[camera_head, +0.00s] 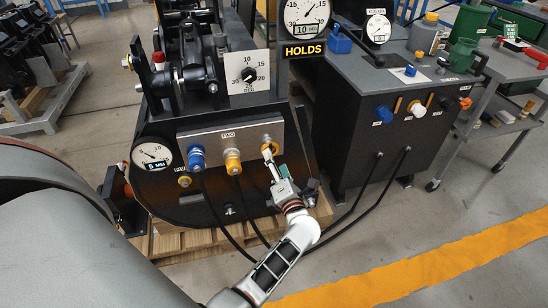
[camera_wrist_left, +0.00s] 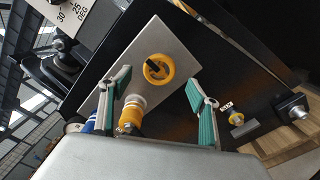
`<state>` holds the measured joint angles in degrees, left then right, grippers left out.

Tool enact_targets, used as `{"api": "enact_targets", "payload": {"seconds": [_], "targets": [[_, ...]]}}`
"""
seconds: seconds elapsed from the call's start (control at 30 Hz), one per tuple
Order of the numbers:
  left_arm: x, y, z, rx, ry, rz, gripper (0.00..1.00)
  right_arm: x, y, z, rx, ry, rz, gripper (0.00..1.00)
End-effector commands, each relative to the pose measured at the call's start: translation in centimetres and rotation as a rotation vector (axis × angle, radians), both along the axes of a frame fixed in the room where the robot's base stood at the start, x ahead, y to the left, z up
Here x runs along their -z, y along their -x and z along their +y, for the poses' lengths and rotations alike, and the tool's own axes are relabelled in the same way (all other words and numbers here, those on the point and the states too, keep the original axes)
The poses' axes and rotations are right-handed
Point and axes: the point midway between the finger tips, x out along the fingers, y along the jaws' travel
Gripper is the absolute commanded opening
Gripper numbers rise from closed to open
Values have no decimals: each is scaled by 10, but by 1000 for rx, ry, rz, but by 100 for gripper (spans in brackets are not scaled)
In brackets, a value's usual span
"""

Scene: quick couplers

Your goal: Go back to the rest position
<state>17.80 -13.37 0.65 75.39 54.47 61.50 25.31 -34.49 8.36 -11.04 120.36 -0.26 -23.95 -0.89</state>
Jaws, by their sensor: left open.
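A metal plate (camera_head: 218,138) on the dark machine carries a row of couplings. A blue coupler (camera_head: 196,155) and a yellow coupler (camera_head: 232,160) sit on it with black hoses hanging from them. To their right is a yellow-ringed port (camera_head: 270,147); in the left wrist view the yellow ring (camera_wrist_left: 158,69) shows a dark centre and no hose. My left gripper (camera_head: 277,164) is just in front of that port. In the left wrist view its teal-padded fingers (camera_wrist_left: 162,100) are spread with nothing between the pads. The yellow coupler (camera_wrist_left: 132,112) shows near the left finger. My right gripper is out of view.
A dark cabinet (camera_head: 345,135) with blue, white and orange fittings stands to the right. Two black hoses (camera_head: 362,190) run from its face toward the machine. A dial (camera_head: 152,155) is left of the plate. Floor with a yellow stripe (camera_head: 430,262) is clear at lower right.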

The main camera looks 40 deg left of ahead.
Motion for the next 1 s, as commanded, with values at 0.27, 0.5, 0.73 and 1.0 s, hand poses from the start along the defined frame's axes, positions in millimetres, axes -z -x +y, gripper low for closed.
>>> {"api": "enact_targets", "payload": {"seconds": [0.27,0.5,0.73,1.0], "targets": [[0,2,-2,0,-1,1,62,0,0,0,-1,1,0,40],[0,2,-2,0,0,0,62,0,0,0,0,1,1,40],[-19,7,-7,87,-145,52,62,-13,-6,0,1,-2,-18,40],[-46,53,-85,507,-867,378,62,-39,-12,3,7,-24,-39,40]]}}
